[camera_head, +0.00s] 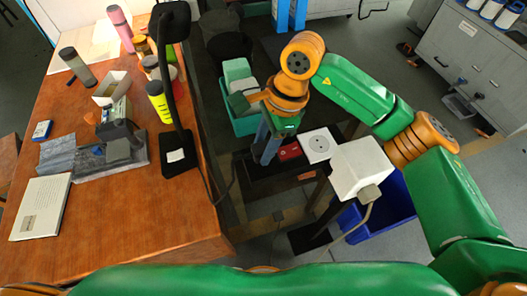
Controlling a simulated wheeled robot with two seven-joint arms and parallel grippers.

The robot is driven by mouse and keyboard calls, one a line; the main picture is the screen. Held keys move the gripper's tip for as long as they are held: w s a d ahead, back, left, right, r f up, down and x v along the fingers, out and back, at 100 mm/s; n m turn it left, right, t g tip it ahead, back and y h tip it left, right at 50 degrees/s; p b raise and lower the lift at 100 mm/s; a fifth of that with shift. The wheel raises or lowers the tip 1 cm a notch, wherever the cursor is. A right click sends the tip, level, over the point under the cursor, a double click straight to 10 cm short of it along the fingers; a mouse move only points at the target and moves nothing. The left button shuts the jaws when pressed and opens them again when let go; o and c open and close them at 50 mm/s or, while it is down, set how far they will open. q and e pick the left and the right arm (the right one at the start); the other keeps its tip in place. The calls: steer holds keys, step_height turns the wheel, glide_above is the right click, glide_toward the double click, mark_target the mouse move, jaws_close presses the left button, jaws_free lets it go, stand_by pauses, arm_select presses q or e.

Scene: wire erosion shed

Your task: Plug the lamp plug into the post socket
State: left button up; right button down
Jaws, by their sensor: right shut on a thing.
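A white box with a round two-hole socket face (318,144) sits right of my right gripper. Beside it is a white cube (361,166) with a grey plug and cable (370,193) on its near side. I cannot tell clearly how the two white parts join. My right gripper (265,152) points down, left of the socket face and apart from it. It is shut; the lamp plug it holds is mostly hidden by the fingers. The black desk lamp (178,110) stands at the table's right edge. Its dark cord hangs off that edge toward my right gripper. My left gripper is out of view.
The wooden table (165,225) at left carries bottles, a white book (40,208) and a grey device. A teal crate (240,118) stands behind my right gripper. A blue bin (392,215) is below the cube. A grey cabinet (470,65) stands at the right.

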steer(key=s+d+r+b, duration=0.5)
steer(key=s+r, duration=0.5)
steer(key=s, duration=0.2)
steer(key=shift+s+d+r+b, duration=0.15)
steer(key=shift+s+d+b, duration=0.2)
steer(key=shift+d, duration=0.4)
steer(key=shift+w, duration=0.1)
